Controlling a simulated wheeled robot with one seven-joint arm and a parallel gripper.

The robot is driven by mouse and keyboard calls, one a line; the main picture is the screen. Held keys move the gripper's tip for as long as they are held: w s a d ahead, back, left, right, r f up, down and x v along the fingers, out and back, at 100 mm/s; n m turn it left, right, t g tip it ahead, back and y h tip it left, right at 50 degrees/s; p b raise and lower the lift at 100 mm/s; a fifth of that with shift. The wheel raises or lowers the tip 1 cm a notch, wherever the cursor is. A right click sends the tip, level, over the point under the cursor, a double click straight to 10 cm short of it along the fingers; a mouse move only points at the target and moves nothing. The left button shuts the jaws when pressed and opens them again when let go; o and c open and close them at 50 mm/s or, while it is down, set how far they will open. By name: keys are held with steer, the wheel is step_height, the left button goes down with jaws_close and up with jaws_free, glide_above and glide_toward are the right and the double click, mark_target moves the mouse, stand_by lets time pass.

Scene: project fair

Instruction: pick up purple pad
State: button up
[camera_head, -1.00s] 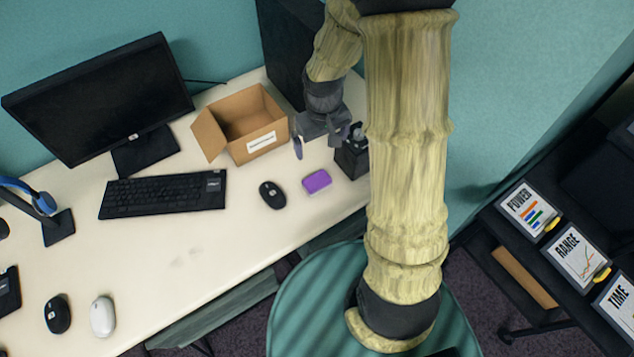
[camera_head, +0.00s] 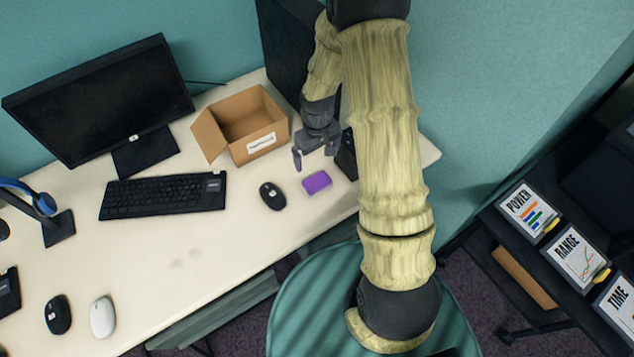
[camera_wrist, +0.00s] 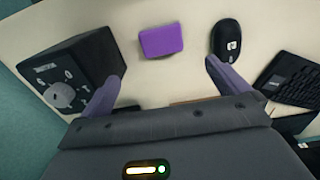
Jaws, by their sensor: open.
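The purple pad (camera_head: 317,182) lies flat on the white desk, right of a black mouse (camera_head: 272,195). My gripper (camera_head: 315,160) is open and empty above the desk, just behind the pad in the head view. In the wrist view the pad (camera_wrist: 161,41) shows ahead of my open fingers (camera_wrist: 158,85), roughly centred between them and apart from both. The black mouse (camera_wrist: 227,38) shows beyond the right finger there.
An open cardboard box (camera_head: 222,138) stands behind left. A keyboard (camera_head: 163,195) lies left. The desk in front of the pad is clear.

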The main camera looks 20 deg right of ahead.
glide_above(317, 180)
step_height(317, 180, down, 8)
steer(key=shift+w+d+p, duration=0.1)
steer(key=shift+p, duration=0.35)
steer(key=shift+f, duration=0.5)
steer(key=shift+s+f+p, duration=0.2)
steer(key=shift+f+p, duration=0.5)
steer(key=shift+f, duration=1.4)
steer(key=c, duration=1.1)
steer(key=shift+r, duration=0.15)
